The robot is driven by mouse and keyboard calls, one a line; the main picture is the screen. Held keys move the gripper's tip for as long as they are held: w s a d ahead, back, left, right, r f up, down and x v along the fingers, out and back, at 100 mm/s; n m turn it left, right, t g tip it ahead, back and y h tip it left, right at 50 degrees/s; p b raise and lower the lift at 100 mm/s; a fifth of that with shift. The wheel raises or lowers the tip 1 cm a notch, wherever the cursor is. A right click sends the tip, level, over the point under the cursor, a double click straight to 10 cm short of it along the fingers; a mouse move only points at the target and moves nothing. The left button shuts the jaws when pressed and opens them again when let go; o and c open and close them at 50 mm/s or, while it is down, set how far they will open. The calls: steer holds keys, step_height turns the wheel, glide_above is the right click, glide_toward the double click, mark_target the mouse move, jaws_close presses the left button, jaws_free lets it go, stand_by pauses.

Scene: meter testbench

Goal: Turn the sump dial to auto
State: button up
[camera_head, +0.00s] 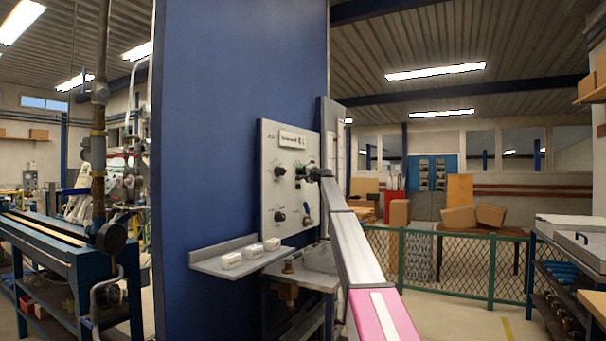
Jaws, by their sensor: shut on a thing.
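A light grey control panel (268,205) is mounted on the blue wall, with a white nameplate (293,140) at its top. A black dial (279,171) is at the upper left of the panel and another black dial (280,216) is at the lower left. My gripper (303,174) is at the panel's upper right, shut on a dark dial there that is mostly hidden by the fingers. The labels are too small to read, so I cannot tell which dial is the sump one or where it points.
A grey shelf (215,258) with several white blocks juts out below the panel. A bench (318,281) stands beside it. A green mesh fence (460,262) is behind on the right.

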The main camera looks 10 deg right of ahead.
steer(key=m+g, duration=0.1)
steer(key=m, duration=0.2)
steer(key=m+g+h, duration=0.1)
steer(key=m, duration=0.2)
steer(key=shift+m+h, duration=0.3)
steer(key=shift+m, duration=0.1)
stand_by(0.4)
steer(key=o, duration=0.9)
steer(key=v, duration=1.1)
steer(key=shift+a+r, duration=0.1)
